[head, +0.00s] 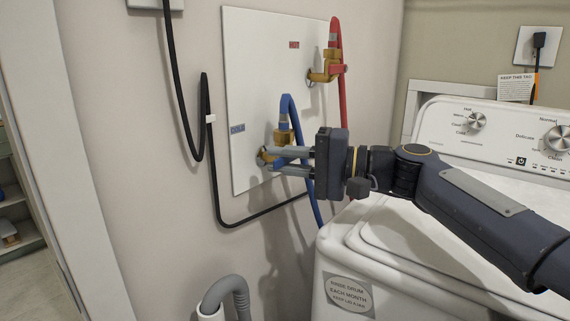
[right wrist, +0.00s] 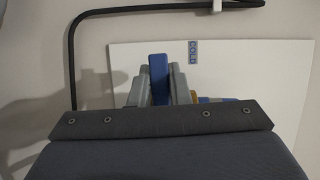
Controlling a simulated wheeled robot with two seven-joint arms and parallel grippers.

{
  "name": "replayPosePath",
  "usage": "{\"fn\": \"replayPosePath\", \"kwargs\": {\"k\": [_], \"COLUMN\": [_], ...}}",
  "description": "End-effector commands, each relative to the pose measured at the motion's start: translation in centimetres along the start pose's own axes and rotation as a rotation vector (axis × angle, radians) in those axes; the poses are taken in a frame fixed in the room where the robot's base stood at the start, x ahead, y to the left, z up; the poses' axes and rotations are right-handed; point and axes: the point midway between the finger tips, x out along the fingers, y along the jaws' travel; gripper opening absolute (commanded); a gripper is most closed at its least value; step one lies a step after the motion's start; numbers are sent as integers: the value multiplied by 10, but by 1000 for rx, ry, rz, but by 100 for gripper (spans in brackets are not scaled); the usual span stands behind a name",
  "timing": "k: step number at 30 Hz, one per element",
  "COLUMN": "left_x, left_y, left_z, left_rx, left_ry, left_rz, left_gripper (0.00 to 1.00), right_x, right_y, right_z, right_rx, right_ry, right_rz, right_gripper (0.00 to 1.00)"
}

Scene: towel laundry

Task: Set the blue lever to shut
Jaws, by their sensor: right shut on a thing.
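The blue lever (right wrist: 158,78) shows in the right wrist view, standing between the two grey fingers of my right gripper (right wrist: 159,88). In the head view my right gripper (head: 277,161) reaches in from the right, shut on the lever at the cold brass valve (head: 283,137). The fingers cover most of the lever there, so its exact angle to the valve is hard to tell. A blue hose (head: 287,104) loops up from this valve and hangs down behind the gripper. My left gripper is not in view.
The valves sit on a white wall panel (head: 255,60). Above right are a red lever (head: 338,69) and a red hose (head: 335,32). A black cable (head: 215,180) hangs on the wall. The white washer (head: 345,250) stands below my right arm, and a grey drain hose (head: 225,285) is at the bottom.

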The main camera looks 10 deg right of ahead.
Motion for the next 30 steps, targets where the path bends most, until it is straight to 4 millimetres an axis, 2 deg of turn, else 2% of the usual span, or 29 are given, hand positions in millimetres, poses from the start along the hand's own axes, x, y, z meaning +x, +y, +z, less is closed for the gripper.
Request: {"fn": "replayPosePath", "kwargs": {"k": [20,21,24,25,30], "left_x": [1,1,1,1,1], "left_y": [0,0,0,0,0], "left_z": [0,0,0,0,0], "left_rx": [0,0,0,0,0], "left_ry": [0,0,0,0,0], "left_rz": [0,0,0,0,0], "left_gripper": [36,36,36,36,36], "right_x": [0,0,0,0,0], "right_y": [-2,-2,-2,-2,-2], "right_z": [-1,-1,-1,-1,0], "right_rx": [54,54,53,53,52], "right_ry": [3,3,2,2,2], "right_rz": [-22,-22,-22,-22,-21], "right_gripper": [0,21,34,38,38]}}
